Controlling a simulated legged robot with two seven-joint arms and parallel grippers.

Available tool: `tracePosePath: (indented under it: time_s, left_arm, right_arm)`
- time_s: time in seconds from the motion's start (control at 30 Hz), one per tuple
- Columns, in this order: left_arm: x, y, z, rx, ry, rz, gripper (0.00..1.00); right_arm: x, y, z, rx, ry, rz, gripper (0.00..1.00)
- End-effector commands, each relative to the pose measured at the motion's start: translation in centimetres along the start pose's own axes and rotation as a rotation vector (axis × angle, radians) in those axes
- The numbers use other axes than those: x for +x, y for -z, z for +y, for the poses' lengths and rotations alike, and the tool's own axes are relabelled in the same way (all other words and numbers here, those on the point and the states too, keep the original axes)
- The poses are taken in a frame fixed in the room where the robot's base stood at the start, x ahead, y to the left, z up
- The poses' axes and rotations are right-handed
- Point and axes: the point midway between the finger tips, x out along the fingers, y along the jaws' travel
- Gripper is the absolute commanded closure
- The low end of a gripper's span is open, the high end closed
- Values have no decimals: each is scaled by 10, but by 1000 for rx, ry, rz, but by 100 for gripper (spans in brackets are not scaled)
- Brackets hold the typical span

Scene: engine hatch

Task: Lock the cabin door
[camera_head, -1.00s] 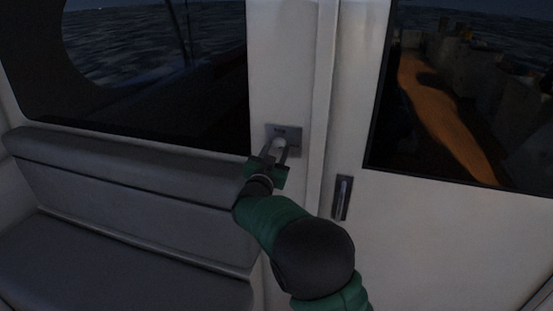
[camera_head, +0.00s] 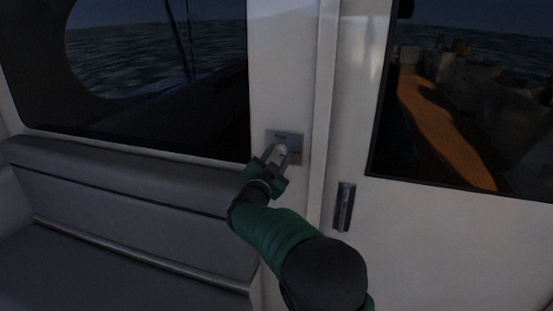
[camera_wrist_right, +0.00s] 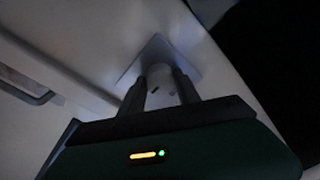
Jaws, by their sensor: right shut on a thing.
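The lock plate (camera_head: 291,137) is a small grey rectangle on the white post left of the cabin door (camera_head: 450,240). A pale round knob (camera_wrist_right: 159,76) stands out from the plate in the right wrist view. My right gripper (camera_head: 280,152) reaches up to the plate from below and is shut on the knob, with a finger on either side of it. The right wrist view shows the two dark fingers (camera_wrist_right: 160,92) against the knob and the plate (camera_wrist_right: 176,58) behind. The fingers partly hide the knob. My left gripper is not in view.
A door handle (camera_head: 344,206) in a dark recess sits on the door, right of the post. A grey padded bench (camera_head: 120,185) runs along the left wall under a dark window (camera_head: 150,80). The door has its own window (camera_head: 470,100).

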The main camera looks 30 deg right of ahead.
Motion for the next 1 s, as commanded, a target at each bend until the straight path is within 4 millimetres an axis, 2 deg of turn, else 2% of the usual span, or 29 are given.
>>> tracePosePath:
  time_s: [0.03, 0.17, 0.2, 0.33, 0.63, 0.73, 0.87, 1.0]
  left_arm:
    - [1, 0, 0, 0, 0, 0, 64]
    - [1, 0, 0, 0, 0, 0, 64]
    - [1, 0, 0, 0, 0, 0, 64]
    - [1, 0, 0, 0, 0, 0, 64]
    - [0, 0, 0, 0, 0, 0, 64]
    - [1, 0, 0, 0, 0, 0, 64]
    - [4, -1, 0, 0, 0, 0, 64]
    - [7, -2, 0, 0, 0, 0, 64]
  right_arm:
    - [-2, -8, 4, -3, -6, -15, 100]
    - [-2, -8, 4, -3, -6, -15, 100]
    - [-2, -8, 4, -3, -6, -15, 59]
    - [-1, -6, 3, -3, -5, -11, 42]
    - [-1, -2, 1, -2, -2, -4, 40]
    - [-8, -2, 1, -1, -1, -5, 40]
    - [-33, -3, 1, -1, 1, -6, 40]
    - [-75, -4, 0, -1, 2, -8, 40]
